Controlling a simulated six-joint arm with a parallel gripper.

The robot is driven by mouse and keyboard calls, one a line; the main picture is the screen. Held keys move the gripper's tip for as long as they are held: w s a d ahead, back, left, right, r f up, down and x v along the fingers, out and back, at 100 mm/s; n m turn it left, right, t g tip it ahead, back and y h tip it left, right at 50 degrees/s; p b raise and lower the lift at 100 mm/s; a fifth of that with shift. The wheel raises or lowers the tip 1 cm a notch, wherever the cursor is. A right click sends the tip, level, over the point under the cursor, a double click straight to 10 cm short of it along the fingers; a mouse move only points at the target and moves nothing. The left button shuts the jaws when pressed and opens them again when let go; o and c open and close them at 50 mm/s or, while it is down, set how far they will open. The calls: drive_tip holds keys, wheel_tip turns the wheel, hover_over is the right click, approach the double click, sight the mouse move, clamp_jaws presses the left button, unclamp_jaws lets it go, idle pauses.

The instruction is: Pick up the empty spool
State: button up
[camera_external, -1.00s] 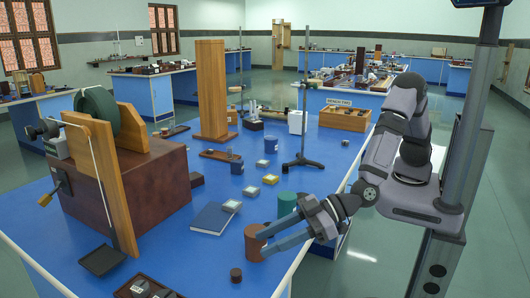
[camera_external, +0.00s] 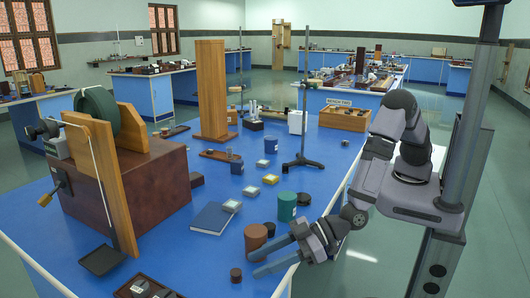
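No object is clearly recognisable as an empty spool at this size. A reddish-brown cylinder (camera_external: 255,237) stands upright near the front edge of the blue bench, with another small brown piece (camera_external: 270,229) close at its right. A small dark brown cylinder (camera_external: 236,275) stands nearer the front, and a green cylinder (camera_external: 287,207) stands farther back. My gripper (camera_external: 253,264) is low over the bench's front edge, its two fingers apart and pointing left. It is between the reddish-brown and the small dark cylinders in the picture. Nothing shows between the fingers; contact with either cylinder cannot be told.
A blue book (camera_external: 210,219) lies left of the cylinders. A small dark pot (camera_external: 303,199) is beside the green cylinder. A retort stand (camera_external: 303,162) is behind them, and a large brown box with a wheel (camera_external: 150,185) fills the left.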

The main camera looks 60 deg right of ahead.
sight(244, 278)
drive_tip(key=shift+p+x, duration=0.6)
drive_tip(key=shift+x, duration=1.95)
drive_tip(key=shift+a, duration=0.1)
drive_tip(key=c, duration=1)
